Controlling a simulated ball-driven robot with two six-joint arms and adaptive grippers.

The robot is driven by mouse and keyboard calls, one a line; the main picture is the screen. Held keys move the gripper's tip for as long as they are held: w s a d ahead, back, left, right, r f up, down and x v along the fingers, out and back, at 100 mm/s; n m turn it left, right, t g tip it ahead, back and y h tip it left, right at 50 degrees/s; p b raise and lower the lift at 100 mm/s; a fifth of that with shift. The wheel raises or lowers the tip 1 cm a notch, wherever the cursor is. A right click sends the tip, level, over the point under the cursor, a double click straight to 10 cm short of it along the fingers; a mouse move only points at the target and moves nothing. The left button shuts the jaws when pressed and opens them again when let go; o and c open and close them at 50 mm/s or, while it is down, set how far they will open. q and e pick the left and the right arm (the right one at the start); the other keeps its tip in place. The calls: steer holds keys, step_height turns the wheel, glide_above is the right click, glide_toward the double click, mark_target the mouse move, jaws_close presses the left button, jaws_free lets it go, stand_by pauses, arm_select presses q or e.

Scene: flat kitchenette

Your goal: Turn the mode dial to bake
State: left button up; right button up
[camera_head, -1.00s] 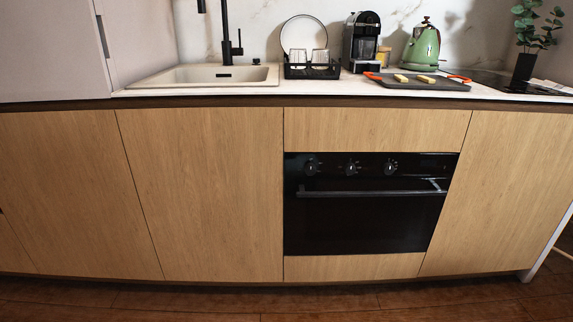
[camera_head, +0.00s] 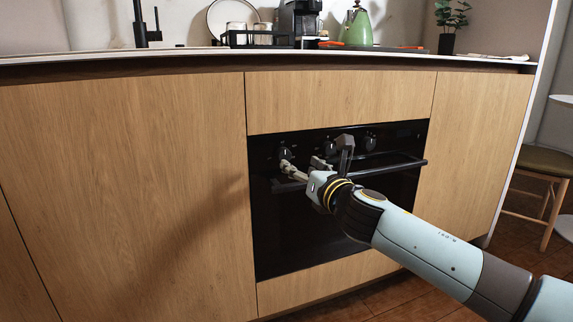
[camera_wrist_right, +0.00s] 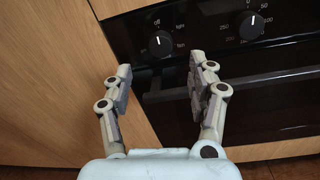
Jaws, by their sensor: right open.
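The oven (camera_head: 300,235) has a black front with a row of three round dials along its top. In the wrist view the left dial (camera_wrist_right: 160,46) has "off" and "fan" among its marks, and its white pointer line points up toward "off". It also shows in the head view (camera_head: 285,153). My right gripper (camera_head: 317,158) is open and empty in front of the dials. In the wrist view its fingertips (camera_wrist_right: 160,63) are spread to either side of the left dial, just short of it; I see no contact. My left gripper is out of view.
A middle dial (camera_wrist_right: 251,27) with numbers sits right of the left one. The oven's bar handle (camera_head: 400,164) runs just below the dials, near my right gripper. Wooden cabinet fronts (camera_head: 130,180) flank the oven. A chair (camera_head: 545,170) stands at the far right.

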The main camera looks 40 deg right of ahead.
mark_target(286, 156)
steer(key=w, duration=0.2)
steer(key=w+d, duration=0.1)
steer(key=w, duration=0.4)
steer(key=shift+w+d+b, duration=0.15)
steer(key=shift+d+b, duration=0.1)
steer(key=shift+b, duration=0.05)
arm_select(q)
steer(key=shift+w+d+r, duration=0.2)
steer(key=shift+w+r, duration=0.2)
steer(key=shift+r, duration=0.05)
arm_select(e)
steer(key=shift+w, duration=0.4)
steer(key=shift+c, duration=0.4)
steer(key=c, duration=1.1)
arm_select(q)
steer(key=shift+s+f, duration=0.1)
arm_select(e)
steer(key=shift+o, duration=0.2)
